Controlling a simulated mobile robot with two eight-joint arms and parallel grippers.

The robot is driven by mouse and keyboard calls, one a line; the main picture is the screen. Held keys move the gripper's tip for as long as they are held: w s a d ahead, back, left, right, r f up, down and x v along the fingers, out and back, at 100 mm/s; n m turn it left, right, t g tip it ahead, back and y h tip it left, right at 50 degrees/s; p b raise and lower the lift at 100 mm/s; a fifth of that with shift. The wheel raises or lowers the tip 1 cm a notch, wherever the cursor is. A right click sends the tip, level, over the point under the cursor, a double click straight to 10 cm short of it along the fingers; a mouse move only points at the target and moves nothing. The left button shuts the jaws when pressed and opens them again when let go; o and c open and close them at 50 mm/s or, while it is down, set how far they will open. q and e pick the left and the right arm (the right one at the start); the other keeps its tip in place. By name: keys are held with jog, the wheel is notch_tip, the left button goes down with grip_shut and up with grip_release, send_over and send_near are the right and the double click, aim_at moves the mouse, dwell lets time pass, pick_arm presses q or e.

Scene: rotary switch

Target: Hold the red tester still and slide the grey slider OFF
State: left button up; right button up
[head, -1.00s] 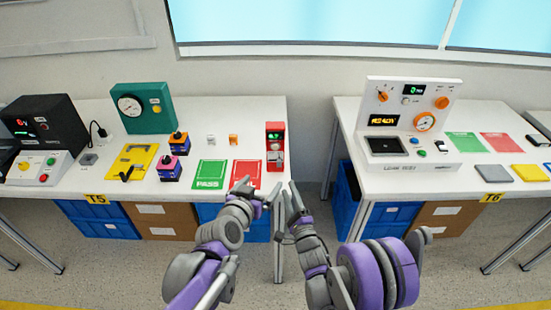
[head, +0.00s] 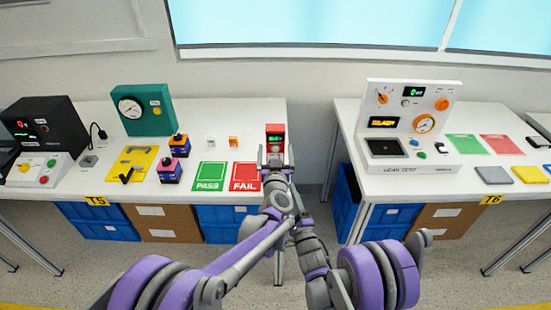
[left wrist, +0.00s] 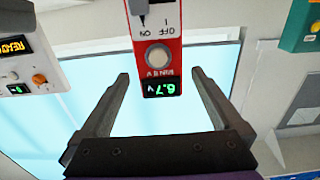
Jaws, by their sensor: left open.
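The red tester (head: 275,131) stands upright at the right end of the left table. In the left wrist view its red face (left wrist: 176,48) appears upside down, with a round button, a green display reading about 6.7 V and ON/OFF labels. A grey part with a dark pointer (left wrist: 143,18) shows at the top edge there; its setting is unclear. My left gripper (head: 274,160) is in front of the tester, hiding its lower part. Its open fingers (left wrist: 160,73) lie either side of the tester in the picture; contact is not clear. My right gripper (head: 294,200) is lower, partly hidden behind the left arm.
Green PASS (head: 210,176) and red FAIL (head: 245,177) cards lie left of the tester. Small blocks and a yellow fixture (head: 131,163) are farther left. A gap separates this table from the right table with the white leak-test panel (head: 413,120).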

aim_at(275, 143)
pick_arm(q)
jog(key=w, duration=0.6)
jog(key=shift+w, duration=0.4)
